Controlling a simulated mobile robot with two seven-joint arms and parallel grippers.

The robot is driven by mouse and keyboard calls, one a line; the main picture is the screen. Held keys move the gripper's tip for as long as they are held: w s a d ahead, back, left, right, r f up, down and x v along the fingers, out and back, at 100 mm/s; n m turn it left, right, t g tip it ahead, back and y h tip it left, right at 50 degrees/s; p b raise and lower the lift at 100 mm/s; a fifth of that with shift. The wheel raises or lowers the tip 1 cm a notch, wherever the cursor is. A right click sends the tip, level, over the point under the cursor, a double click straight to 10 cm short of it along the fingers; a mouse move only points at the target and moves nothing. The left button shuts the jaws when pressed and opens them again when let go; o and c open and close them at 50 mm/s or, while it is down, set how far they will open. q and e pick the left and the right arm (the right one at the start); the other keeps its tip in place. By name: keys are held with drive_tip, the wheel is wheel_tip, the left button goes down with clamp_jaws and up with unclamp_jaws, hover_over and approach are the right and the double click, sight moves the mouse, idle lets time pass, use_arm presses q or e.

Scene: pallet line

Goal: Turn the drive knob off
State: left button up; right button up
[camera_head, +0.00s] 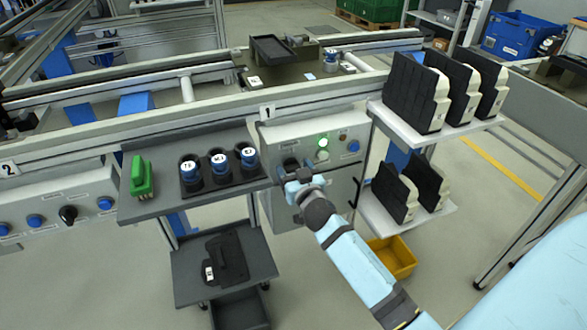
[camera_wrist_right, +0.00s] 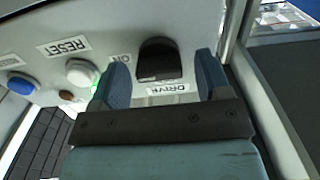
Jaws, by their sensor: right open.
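The drive knob (camera_wrist_right: 160,62) is black and sits on the grey control panel, with an upside-down DRIVE label beside it and an ON mark to its left in the wrist view. My right gripper (camera_wrist_right: 162,80) is open, with one finger on each side of the knob. I cannot tell whether the fingers touch it. In the head view the right gripper (camera_head: 291,172) is at the left part of the panel (camera_head: 335,170) and mostly hides the knob. A green lamp (camera_head: 323,142) glows on the panel. My left gripper is not in view.
A white button (camera_wrist_right: 81,73) by the RESET label and a blue button (camera_wrist_right: 21,83) are near the gripper. A shelf (camera_head: 160,205) with labelled blue-topped cylinders stands left of the panel. Racks of black-and-white parts (camera_head: 415,92) stand to the right.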

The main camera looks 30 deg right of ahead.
drive_tip(key=c, duration=0.9)
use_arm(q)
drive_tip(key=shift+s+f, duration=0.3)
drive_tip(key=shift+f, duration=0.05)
